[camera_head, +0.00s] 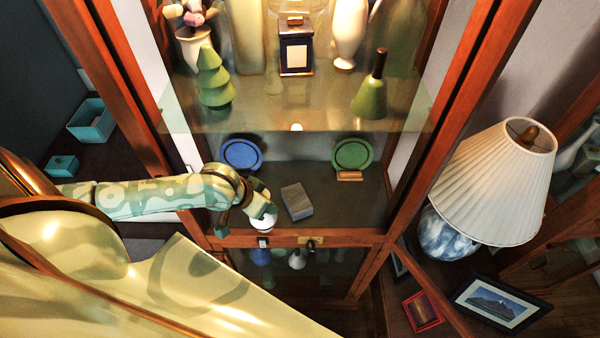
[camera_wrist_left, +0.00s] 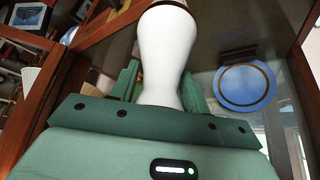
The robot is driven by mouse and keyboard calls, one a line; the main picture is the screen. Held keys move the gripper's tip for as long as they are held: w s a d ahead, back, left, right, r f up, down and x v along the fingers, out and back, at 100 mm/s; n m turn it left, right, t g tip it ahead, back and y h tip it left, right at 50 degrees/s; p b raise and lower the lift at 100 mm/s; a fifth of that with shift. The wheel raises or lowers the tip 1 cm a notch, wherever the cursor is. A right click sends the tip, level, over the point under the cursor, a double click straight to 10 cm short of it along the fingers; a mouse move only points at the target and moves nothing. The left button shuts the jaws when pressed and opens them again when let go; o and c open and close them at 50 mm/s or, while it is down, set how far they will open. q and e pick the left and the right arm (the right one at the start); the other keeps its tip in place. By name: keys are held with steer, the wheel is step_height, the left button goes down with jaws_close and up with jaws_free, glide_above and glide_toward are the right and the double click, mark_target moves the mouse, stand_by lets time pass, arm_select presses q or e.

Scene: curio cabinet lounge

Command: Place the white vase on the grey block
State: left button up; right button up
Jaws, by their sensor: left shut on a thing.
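The white vase (camera_wrist_left: 163,60) is between the fingers of my left gripper (camera_wrist_left: 158,92) in the left wrist view, and the gripper is shut on it. In the head view my left gripper (camera_head: 256,205) is inside the cabinet, in front of the lower shelf, and hides most of the vase; a small white part (camera_head: 263,224) shows below the fingers. The grey block (camera_head: 297,201) lies on the dark lower shelf, just right of my left gripper and apart from it. My right gripper is not in view.
A blue plate (camera_head: 242,155) and a green plate (camera_head: 352,155) stand at the back of the lower shelf. A glass shelf above holds a green tree figure (camera_head: 214,82) and a green bell (camera_head: 370,95). Wooden cabinet posts bound the opening. A lamp (camera_head: 495,180) stands right.

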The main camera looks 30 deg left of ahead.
arm_select(q)
steer(key=w+d, duration=0.2)
steer(key=w, duration=1)
steer(key=shift+w+d+f, duration=0.25)
steer(key=shift+w+f, duration=0.05)
steer(key=shift+w, duration=0.1)
steer(key=shift+s, duration=0.1)
steer(key=o, duration=1.2)
steer(key=shift+f, duration=0.1)
steer(key=s, duration=0.4)
steer(key=s+a+r, duration=0.1)
steer(key=s, duration=0.3)
steer(key=s+a, duration=0.1)
steer(key=s, duration=0.3)
steer(key=shift+s+a+r, duration=0.15)
